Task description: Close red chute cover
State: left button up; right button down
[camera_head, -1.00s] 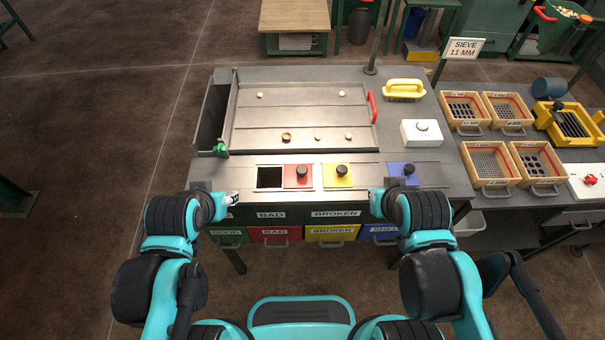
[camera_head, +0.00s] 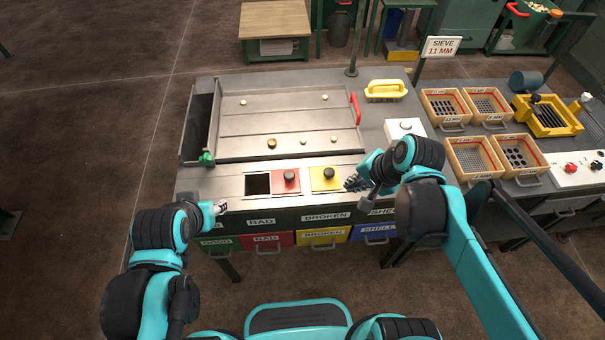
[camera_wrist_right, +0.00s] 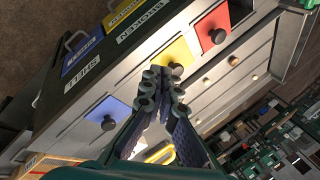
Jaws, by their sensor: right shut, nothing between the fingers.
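The red chute cover (camera_head: 281,187) with its black knob lies on the front strip of the table, just right of a dark square opening (camera_head: 258,184). The red cover also shows at the top of the right wrist view (camera_wrist_right: 213,20). My right gripper (camera_head: 354,183) is shut and empty, to the right of the yellow cover (camera_head: 318,185). In the right wrist view its fingertips (camera_wrist_right: 164,76) appear close to the yellow cover's knob; whether they touch is unclear. My left gripper (camera_head: 219,208) is at the front edge, left of the opening; its fingers are too small to judge.
The blue cover (camera_wrist_right: 104,106) shows in the right wrist view; my right arm hides it in the head view. A sorting tray (camera_head: 290,110) with a red handle and several small nuts lies behind. A yellow brush (camera_head: 384,90) and white box (camera_head: 402,128) stand at right.

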aim_at(317, 184)
jog(key=w+f+m+g+y, duration=0.2)
jog(key=w+m+y, duration=0.45)
jog(key=m, duration=0.55)
jog(key=shift+h, duration=0.35)
jog(key=b+x, duration=0.3)
jog(key=x, duration=0.7)
jog(key=shift+w+a+f+b, duration=0.15)
jog(key=shift+w+f+b, duration=0.05)
jog(key=shift+b, duration=0.2)
jog(key=shift+w+a+r, duration=0.1)
jog(key=shift+w+a, duration=0.05)
jog(key=shift+a, duration=0.45)
jog(key=shift+w+a+r, duration=0.1)
jog(key=shift+w+a, duration=0.05)
jog(key=shift+a, duration=0.4)
jog(key=shift+w+a+r+b, duration=0.1)
jog(key=shift+w+a+b, duration=0.1)
jog(key=shift+a+b, duration=0.25)
jog(key=shift+a, duration=0.1)
